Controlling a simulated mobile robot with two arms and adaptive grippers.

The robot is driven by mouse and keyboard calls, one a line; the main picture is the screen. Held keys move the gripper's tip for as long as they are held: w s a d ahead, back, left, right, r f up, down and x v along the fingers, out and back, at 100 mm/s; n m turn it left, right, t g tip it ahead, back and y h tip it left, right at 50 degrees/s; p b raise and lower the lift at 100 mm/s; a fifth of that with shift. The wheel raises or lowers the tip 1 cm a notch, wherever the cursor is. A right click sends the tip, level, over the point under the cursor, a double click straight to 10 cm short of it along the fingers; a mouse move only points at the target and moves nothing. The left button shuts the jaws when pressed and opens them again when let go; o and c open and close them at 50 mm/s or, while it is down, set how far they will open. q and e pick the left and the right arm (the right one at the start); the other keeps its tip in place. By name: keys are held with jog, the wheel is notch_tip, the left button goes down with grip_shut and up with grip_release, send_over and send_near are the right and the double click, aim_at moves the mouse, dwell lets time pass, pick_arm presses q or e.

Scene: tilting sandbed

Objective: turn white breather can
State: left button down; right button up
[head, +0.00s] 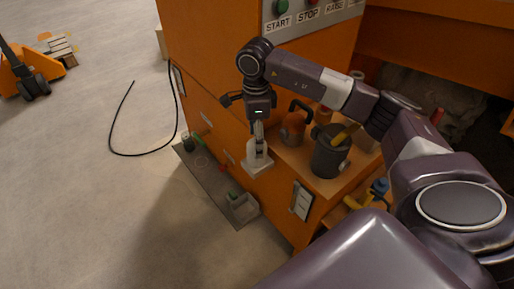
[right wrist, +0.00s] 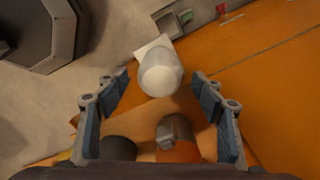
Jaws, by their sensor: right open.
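The white breather can (right wrist: 160,74) is a rounded white cap on a pale square base. It shows in the right wrist view between and slightly beyond the fingertips. In the head view the white can (head: 256,160) sits at the edge of the orange cabinet. My right gripper (head: 259,130) points down directly above it, its fingers apart. In the right wrist view the gripper (right wrist: 160,88) is open, with a finger on each side of the can. My left gripper is not in view.
An orange oil can (head: 293,127) and a dark grey pot (head: 328,155) stand on the orange shelf just right of the gripper. A grey tray (head: 213,178) with small items lies below. A black cable (head: 142,154) lies on the open floor at left.

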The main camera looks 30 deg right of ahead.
jog(key=shift+f, duration=1.75)
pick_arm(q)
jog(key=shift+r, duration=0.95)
pick_arm(e)
jog(key=shift+c, duration=0.2)
jog(key=c, duration=1.1)
